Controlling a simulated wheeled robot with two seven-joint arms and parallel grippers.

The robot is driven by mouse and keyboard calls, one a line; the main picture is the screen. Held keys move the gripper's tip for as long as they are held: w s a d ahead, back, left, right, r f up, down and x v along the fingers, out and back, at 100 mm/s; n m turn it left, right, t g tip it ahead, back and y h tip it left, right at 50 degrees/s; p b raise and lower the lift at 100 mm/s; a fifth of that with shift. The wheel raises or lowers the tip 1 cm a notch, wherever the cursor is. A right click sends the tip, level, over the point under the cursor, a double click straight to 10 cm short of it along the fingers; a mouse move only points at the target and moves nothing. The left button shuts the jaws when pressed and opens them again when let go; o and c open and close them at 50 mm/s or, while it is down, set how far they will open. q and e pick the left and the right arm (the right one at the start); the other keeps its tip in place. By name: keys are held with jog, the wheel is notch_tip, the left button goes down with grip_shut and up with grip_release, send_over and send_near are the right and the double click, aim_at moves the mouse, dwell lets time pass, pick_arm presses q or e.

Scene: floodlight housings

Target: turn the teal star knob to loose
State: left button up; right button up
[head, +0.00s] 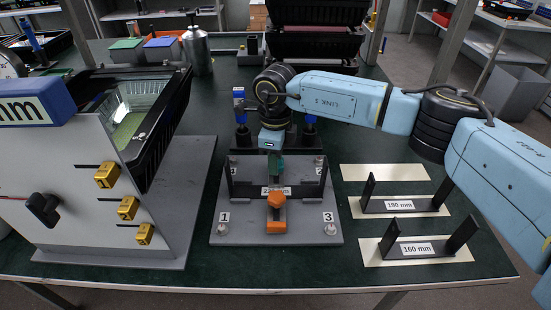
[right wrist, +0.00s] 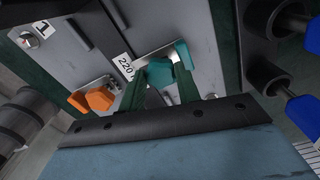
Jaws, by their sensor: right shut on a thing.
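The teal star knob (right wrist: 160,72) shows in the right wrist view between the dark green fingers of my right gripper (right wrist: 160,80). The gripper is shut on it. In the head view my right gripper (head: 275,166) points down over the back of the grey fixture plate (head: 235,232); there I cannot clearly tell the knob from the green fingers. The knob's setting is not readable. My left gripper is not in view.
An orange knob (head: 276,200) sits in front of the gripper on the same plate, between black brackets. Blue-handled parts (head: 239,104) stand close behind. Black holders marked 190 mm (head: 403,205) and 160 mm (head: 417,249) stand right. A grey panel with yellow knobs (head: 107,175) stands left.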

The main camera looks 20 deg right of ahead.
jog(key=n, duration=0.3)
jog(key=shift+n+b, duration=0.3)
jog(key=shift+n, duration=0.4)
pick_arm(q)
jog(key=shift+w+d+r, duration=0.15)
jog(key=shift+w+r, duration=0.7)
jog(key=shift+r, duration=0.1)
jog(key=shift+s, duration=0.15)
pick_arm(e)
jog(key=shift+n, duration=0.3)
jog(key=o, duration=1)
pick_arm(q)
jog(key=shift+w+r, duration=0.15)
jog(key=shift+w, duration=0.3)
